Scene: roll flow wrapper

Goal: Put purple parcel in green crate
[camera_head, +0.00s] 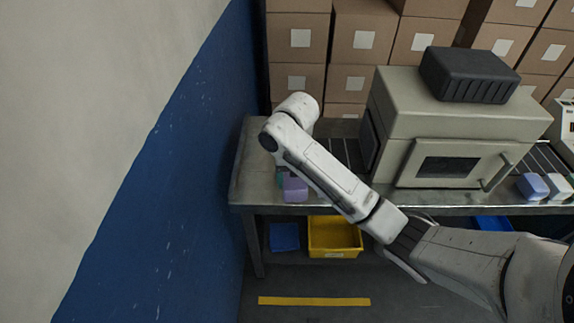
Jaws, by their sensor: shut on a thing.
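A purple parcel (295,189) shows at the left end of the metal bench (255,180), near its front edge and beside the lower edge of my forearm. Part of it is hidden behind the arm. A small teal patch (281,177) shows just left of it; I cannot tell what it belongs to. My arm reaches from the lower right to the bench's left end, and its wrist bends away behind the forearm. My gripper is hidden by the arm, so its hold on the parcel cannot be seen. No green crate shows.
A beige wrapping machine (450,128) with a black box (468,75) on top stands on the bench. Pale blue (532,186) and white (558,186) parcels lie at right. A yellow crate (335,250) and a blue item (284,237) are below. A blue-and-grey wall (190,170) closes the left.

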